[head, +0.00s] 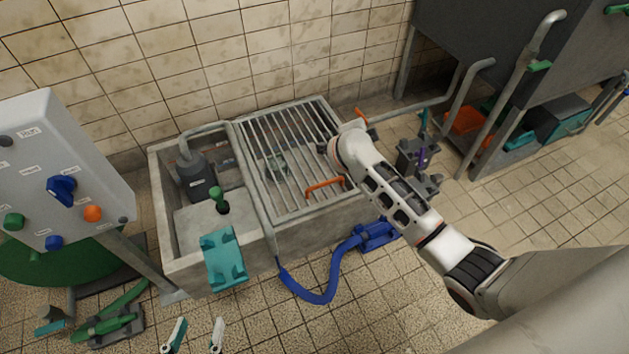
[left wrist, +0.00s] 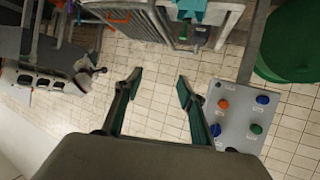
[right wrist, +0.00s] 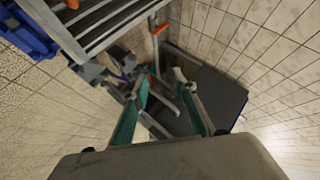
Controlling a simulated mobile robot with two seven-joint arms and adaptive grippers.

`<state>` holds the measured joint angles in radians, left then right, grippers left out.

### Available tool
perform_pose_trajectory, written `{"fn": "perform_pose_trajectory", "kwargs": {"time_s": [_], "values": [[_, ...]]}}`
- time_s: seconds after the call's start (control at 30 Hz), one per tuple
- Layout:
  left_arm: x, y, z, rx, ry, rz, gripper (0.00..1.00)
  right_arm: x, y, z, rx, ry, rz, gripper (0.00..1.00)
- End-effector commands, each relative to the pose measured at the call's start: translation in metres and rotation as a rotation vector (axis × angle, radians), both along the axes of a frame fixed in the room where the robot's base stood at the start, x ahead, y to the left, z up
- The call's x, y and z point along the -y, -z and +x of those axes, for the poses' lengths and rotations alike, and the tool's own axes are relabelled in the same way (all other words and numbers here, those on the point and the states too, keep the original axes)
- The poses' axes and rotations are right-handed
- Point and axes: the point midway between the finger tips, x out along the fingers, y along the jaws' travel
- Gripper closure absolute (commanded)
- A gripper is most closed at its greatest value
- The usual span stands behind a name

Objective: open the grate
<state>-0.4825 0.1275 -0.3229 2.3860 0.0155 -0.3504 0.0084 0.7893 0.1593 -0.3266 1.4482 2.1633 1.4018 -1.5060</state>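The grate (head: 285,150), a metal frame of parallel bars, lies over the right part of a concrete basin (head: 185,275). An orange handle (head: 325,185) is on its near right side, and another orange part (head: 361,116) shows at its right end. The grate also shows in the right wrist view (right wrist: 110,25) at upper left. My right arm reaches in over the grate's right edge in the head view, hiding part of it. My right gripper (right wrist: 162,78) is open and empty, apart from the handles. My left gripper (head: 198,325) is open and empty in front of the basin; it also shows in the left wrist view (left wrist: 158,78).
A grey control panel (head: 55,170) with coloured knobs stands left. A pump (head: 195,175) and a teal bracket (head: 223,258) are at the basin's open left part. A blue hose (head: 318,296) lies in front. Pipes (head: 520,80) and a dark tank (head: 480,45) stand right.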

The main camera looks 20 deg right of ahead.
Motion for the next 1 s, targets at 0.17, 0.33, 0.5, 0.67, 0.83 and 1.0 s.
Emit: {"fn": "perform_pose_trajectory", "kwargs": {"time_s": [0.17, 0.33, 0.5, 0.67, 0.83, 1.0], "values": [[0.004, 0.026, -0.009, -0.047, -0.006, -0.034, 0.60, -0.051, 0.095, -0.003, -0.329, -0.025, 0.272, 0.72], [0.006, 0.029, -0.008, -0.054, -0.012, -0.056, 0.60, -0.103, 0.116, -0.011, -0.532, -0.104, 0.469, 0.72], [0.007, 0.026, -0.007, -0.050, -0.016, -0.071, 0.60, -0.126, 0.113, -0.014, -0.608, -0.155, 0.550, 0.72], [0.016, 0.031, -0.011, -0.070, -0.030, -0.133, 0.60, -0.129, 0.129, -0.013, -0.619, -0.159, 0.559, 0.72], [0.032, 0.038, -0.019, -0.109, -0.065, -0.260, 0.60, -0.129, 0.159, -0.010, -0.623, -0.157, 0.557, 0.72], [0.045, 0.040, -0.023, -0.134, -0.102, -0.371, 0.60, -0.129, 0.179, -0.005, -0.618, -0.157, 0.558, 0.72]]}}
